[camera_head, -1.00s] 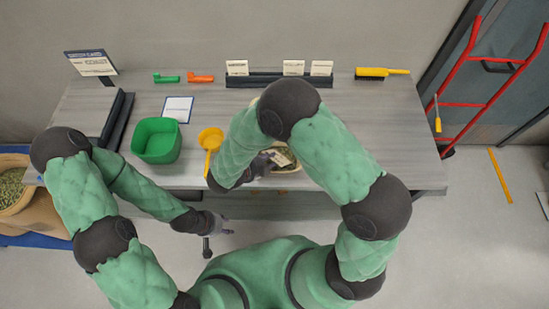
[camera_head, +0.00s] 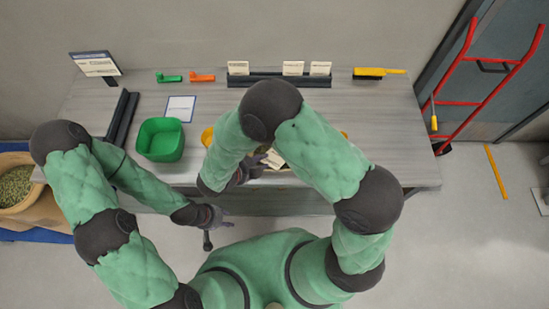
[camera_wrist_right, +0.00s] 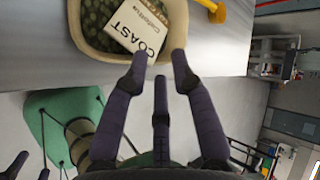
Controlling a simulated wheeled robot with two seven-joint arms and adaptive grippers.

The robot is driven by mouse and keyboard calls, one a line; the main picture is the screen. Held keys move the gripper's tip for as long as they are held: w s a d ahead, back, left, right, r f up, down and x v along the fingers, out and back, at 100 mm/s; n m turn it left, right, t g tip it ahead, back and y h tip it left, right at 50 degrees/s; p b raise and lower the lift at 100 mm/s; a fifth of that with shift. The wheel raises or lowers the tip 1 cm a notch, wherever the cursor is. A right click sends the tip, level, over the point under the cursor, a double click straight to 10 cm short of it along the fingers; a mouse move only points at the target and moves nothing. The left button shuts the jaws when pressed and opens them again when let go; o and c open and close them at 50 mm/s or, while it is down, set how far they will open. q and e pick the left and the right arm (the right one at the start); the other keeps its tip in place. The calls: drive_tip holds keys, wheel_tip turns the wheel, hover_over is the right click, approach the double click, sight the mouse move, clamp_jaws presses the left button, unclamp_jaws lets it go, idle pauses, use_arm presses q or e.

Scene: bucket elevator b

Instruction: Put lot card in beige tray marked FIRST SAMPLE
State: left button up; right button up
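A white lot card (camera_wrist_right: 140,28) printed COAST lies tilted on green beans inside a beige tray (camera_wrist_right: 176,28). In the head view my right arm hides most of the tray, and a corner of the card (camera_head: 274,159) shows. No FIRST SAMPLE marking is readable. My right gripper (camera_wrist_right: 160,62) is at the tray's near rim, its fingers spread with a clear gap between them. One fingertip overlaps the card's lower edge in the picture; I cannot tell whether it touches. My left gripper (camera_head: 217,231) is open and empty in front of the table's edge.
A green bin (camera_head: 160,155), a white sheet (camera_head: 180,108) and a dark rack (camera_head: 122,118) stand on the left. A card holder (camera_head: 275,83) with three cards is at the back. A yellow scoop (camera_wrist_right: 217,12) lies beside the tray.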

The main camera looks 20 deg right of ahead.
wheel_tip(320, 180, up, 7)
drive_tip(key=s+a+p, duration=0.1)
drive_tip(key=p, duration=0.5)
drive_tip(key=shift+a, duration=0.35)
drive_tip(key=shift+f, duration=0.1)
